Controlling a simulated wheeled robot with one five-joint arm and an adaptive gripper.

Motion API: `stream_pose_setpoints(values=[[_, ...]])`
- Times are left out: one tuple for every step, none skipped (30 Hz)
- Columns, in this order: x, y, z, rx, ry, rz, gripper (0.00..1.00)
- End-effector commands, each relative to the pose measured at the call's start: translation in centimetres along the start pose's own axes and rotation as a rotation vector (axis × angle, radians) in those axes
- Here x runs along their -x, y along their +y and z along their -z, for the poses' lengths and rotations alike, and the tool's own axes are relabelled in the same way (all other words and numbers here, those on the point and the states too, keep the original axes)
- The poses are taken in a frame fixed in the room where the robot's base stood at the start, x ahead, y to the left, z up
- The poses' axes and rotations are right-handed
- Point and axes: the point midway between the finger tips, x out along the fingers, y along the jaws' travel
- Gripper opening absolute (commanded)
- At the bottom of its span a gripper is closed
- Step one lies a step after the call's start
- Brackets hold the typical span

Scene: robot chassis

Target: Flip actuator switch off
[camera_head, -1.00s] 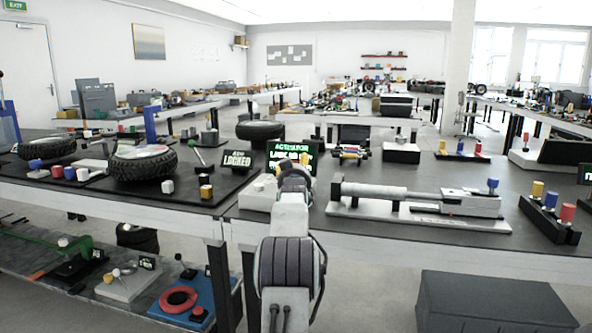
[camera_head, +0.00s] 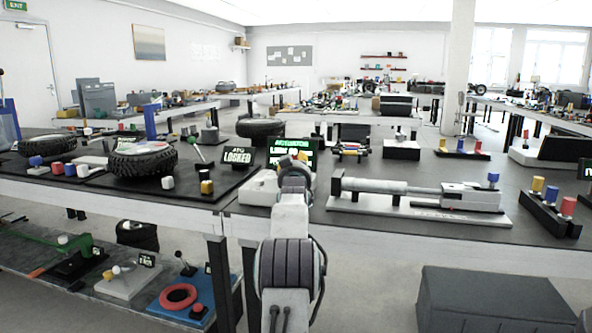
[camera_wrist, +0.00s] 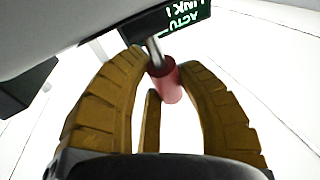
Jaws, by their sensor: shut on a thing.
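In the wrist view, my gripper (camera_wrist: 162,62) has its yellow-brown ribbed fingers on both sides of a red switch handle (camera_wrist: 170,88). It is shut on this handle, which sits on a short metal stem (camera_wrist: 155,50) coming from a grey housing (camera_wrist: 85,30). A display with green text (camera_wrist: 187,12) shows beyond it, upside down and partly cut off. The white switch box (camera_head: 257,190) shows left of my arm, with the green-text actuator display (camera_head: 306,145) behind.
A grey linear actuator (camera_head: 375,187) lies on a pale plate to the right. A block with yellow, blue and red knobs (camera_head: 545,215) stands farther right. A "LOCKED" sign (camera_head: 238,157) and a tyre (camera_head: 142,165) are to the left. A dark box (camera_head: 495,300) is in front below.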

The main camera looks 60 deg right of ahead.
Motion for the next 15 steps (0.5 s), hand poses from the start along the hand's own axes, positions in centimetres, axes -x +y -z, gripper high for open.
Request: stream_pose_setpoints(values=[[0.02, -0.11, -0.68, 0.006, 0.013, 0.003, 0.00], [0.02, -0.12, -0.62, 0.009, 0.022, 0.003, 0.00], [0.02, -0.13, -0.53, 0.012, 0.031, 0.004, 0.00], [0.02, -0.14, -0.45, 0.013, 0.037, 0.004, 0.00], [0.02, -0.15, -0.38, 0.014, 0.041, 0.005, 0.00], [0.01, -0.16, -0.30, 0.015, 0.044, 0.005, 0.00], [0.01, -0.17, -0.26, 0.016, 0.045, 0.005, 0.00], [0.01, -0.17, -0.22, 0.016, 0.045, 0.005, 0.00], [0.00, -0.18, -0.21, 0.016, 0.045, 0.005, 0.00], [0.00, -0.18, -0.21, 0.016, 0.044, 0.005, 0.00], [0.00, -0.18, -0.22, 0.016, 0.044, 0.005, 0.00], [0.00, -0.18, -0.23, 0.016, 0.043, 0.005, 0.00], [0.00, -0.19, -0.24, 0.016, 0.043, 0.005, 0.00], [0.00, -0.19, -0.24, 0.016, 0.043, 0.005, 0.00], [0.00, -0.19, -0.25, 0.016, 0.043, 0.005, 0.35]])
